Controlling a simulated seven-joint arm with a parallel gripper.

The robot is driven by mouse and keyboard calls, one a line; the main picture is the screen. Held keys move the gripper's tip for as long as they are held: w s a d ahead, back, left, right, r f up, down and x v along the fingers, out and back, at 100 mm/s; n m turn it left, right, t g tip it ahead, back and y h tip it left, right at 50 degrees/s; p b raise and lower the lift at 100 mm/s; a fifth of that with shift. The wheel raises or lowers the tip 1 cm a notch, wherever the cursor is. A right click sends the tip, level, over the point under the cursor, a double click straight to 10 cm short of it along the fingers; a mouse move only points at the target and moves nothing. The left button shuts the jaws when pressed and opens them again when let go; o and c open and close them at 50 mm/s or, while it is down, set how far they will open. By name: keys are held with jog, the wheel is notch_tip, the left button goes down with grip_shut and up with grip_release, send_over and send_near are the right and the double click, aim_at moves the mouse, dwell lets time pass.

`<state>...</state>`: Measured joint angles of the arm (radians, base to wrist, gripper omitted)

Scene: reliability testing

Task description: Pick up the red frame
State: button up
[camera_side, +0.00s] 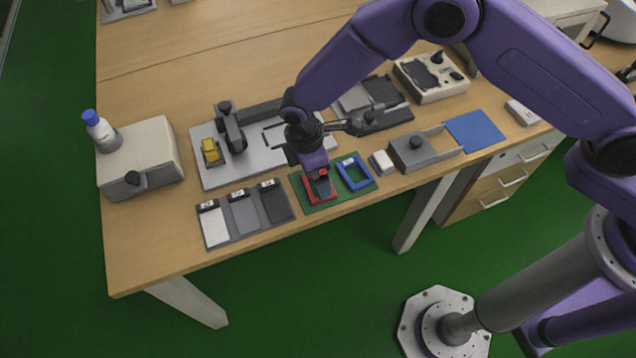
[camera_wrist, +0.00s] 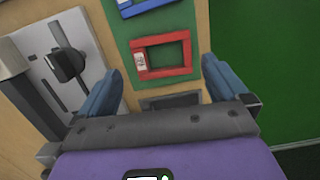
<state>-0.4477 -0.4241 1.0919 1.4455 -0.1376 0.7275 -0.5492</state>
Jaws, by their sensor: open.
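The red frame (camera_side: 322,198) lies on a green mat (camera_side: 311,208) near the table's front edge, partly hidden by my gripper in the side view. In the wrist view the red frame (camera_wrist: 182,72) shows as a flat rectangle with an open middle and a small white label on its left side. My gripper (camera_side: 321,175) is above the frame. In the wrist view its two blue fingers (camera_wrist: 162,78) are spread apart, with the frame between and beyond their tips. Nothing is held. The gap between tips and frame is hard to judge.
A blue frame (camera_side: 368,184) lies on the mat to the right. A tray with white, grey and dark panels (camera_side: 237,237) is at the left. A grey plate with a lever fixture (camera_side: 205,180) stands behind. A small white block (camera_side: 382,162) and grey box (camera_side: 414,153) are further right.

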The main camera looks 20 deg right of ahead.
aim_at(313, 201)
notch_tip(313, 201, down, 4)
jog(key=shift+s+d+f, duration=0.1)
jog(key=shift+s+d, duration=0.05)
jog(key=c, duration=0.8)
jog(key=shift+c, duration=0.2)
